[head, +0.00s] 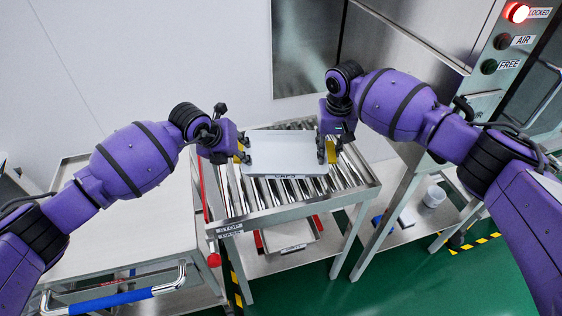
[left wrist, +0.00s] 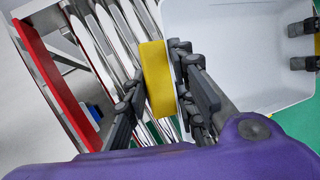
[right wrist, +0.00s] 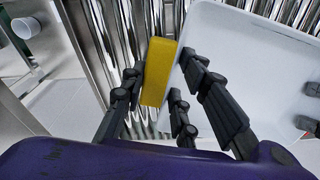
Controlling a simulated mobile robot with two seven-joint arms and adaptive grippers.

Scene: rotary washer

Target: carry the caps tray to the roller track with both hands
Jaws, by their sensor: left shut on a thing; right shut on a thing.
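The caps tray (head: 285,155) is a pale grey-white tray with dark lettering on its front side and a yellow handle at each end. It is over the roller track (head: 240,192); I cannot tell whether it touches the rollers. My left gripper (head: 241,150) is shut on the tray's left yellow handle, which shows between the fingers in the left wrist view (left wrist: 157,80). My right gripper (head: 327,150) is shut on the right yellow handle, which shows in the right wrist view (right wrist: 158,72). The tray looks empty in the wrist views.
A cart (head: 125,230) with a blue-gripped handle stands at left. At right is a steel machine with a lit red LOCKED lamp (head: 516,12) beside unlit AIR and FREE lamps. A white bucket (head: 434,196) is on a low shelf. A wall stands behind the track.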

